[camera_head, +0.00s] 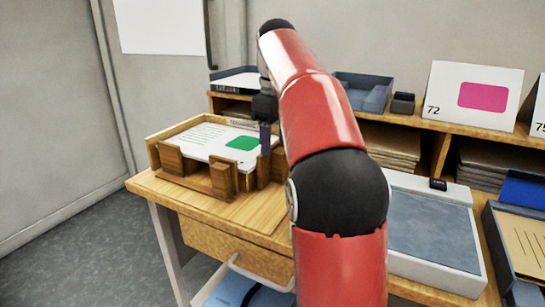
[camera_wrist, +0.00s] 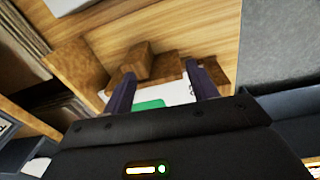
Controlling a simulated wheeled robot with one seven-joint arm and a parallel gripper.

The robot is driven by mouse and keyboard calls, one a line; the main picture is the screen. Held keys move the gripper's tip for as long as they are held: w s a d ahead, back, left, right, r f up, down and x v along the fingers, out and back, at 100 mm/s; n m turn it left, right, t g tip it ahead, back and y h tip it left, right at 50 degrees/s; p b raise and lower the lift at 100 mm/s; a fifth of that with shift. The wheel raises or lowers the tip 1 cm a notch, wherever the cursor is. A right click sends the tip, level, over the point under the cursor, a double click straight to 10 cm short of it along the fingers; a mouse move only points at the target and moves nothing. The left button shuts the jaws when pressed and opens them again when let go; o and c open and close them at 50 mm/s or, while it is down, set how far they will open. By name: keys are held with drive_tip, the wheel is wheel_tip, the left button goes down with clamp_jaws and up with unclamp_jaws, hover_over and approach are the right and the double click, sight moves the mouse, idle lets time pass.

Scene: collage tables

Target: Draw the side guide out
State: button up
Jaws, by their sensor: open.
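A wooden tray (camera_head: 152,147) stands on the left end of the wooden table. It holds white sheets (camera_head: 205,138) printed with a green shape, which also shows in the wrist view (camera_wrist: 150,105). Upright wooden pieces stand around the sheets: one at the left (camera_head: 171,158), one at the front (camera_head: 221,178) and one at the right (camera_head: 264,172). I cannot tell for certain which is the side guide. My gripper (camera_head: 265,140) is over the tray's right side, fingers down. In the wrist view my gripper (camera_wrist: 160,70) is open, and a wooden block (camera_wrist: 138,58) shows beyond the fingertips.
A grey-topped white tray (camera_head: 432,235) lies to the right of my arm. A raised wooden shelf (camera_head: 405,118) behind bears a card marked 72 (camera_head: 470,95) and a blue-grey tray (camera_head: 365,92).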

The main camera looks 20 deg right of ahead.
sight(280, 150)
drive_tip(key=shift+n+g, duration=0.4)
drive_tip(key=shift+n, duration=0.2)
drive_tip(key=w+d, duration=0.3)
drive_tip(key=shift+w+f, duration=0.3)
drive_tip(key=shift+f, duration=0.05)
drive_tip(key=shift+f+b, duration=0.65)
drive_tip(key=shift+f, duration=3.15)
